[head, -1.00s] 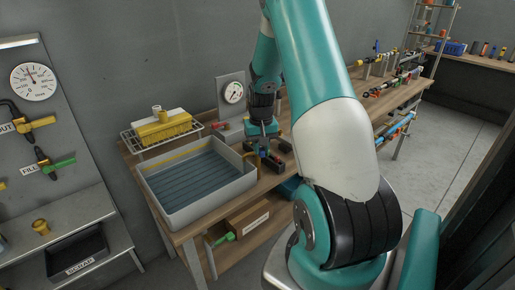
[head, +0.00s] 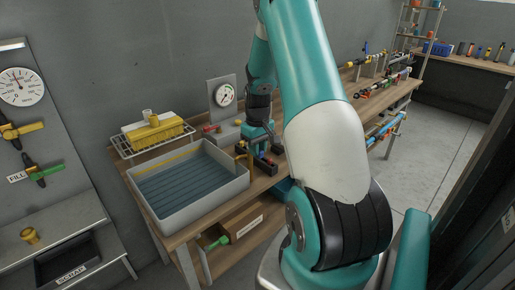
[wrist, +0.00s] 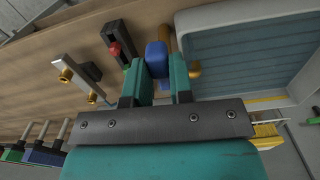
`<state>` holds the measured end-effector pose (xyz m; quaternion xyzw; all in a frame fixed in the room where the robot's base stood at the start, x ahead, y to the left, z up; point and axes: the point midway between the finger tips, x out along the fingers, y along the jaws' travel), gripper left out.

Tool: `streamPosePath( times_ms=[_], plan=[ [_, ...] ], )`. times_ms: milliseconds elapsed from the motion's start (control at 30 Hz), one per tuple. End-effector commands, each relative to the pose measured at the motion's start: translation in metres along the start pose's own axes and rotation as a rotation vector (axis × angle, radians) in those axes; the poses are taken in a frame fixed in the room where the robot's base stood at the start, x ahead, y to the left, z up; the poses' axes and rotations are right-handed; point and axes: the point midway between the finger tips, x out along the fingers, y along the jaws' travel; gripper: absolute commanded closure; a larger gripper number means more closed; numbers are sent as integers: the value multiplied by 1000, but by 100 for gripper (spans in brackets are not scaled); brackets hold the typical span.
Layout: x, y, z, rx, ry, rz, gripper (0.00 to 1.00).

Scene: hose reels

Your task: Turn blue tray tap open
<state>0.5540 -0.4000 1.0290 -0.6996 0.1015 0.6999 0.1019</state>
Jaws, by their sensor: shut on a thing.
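The blue tap handle (wrist: 157,58) sits between my gripper's two teal fingers in the wrist view, beside a brass pipe at the tray's edge. My gripper (wrist: 160,80) is shut on this handle. In the head view my gripper (head: 259,158) is low over the bench at the right corner of the grey tray (head: 205,207); the handle is mostly hidden there. The tray also shows at the upper right of the wrist view (wrist: 215,15), with its ribbed blue-grey floor.
A red-handled tap (wrist: 115,48) stands left of the blue one. A brass-ended fitting (wrist: 78,75) is further left. A gauge panel (head: 222,95) stands behind my gripper. A yellow block in a wire rack (head: 155,132) is behind the tray. A drawer-like box (head: 235,225) is below.

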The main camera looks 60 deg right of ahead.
Motion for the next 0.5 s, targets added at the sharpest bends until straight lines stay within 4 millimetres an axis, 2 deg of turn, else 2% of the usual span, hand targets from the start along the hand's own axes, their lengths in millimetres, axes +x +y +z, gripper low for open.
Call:
streamPosePath(
  times_ms=[200, 233, 300, 333, 500],
  plan=[
    [-1, 1, 0, 2, 1, 2, 100],
    [-1, 1, 0, 2, 1, 2, 72],
    [-1, 0, 0, 2, 1, 1, 56],
    [-1, 0, 0, 2, 1, 1, 53],
    [0, 0, 0, 2, 1, 1, 53]
  ],
)
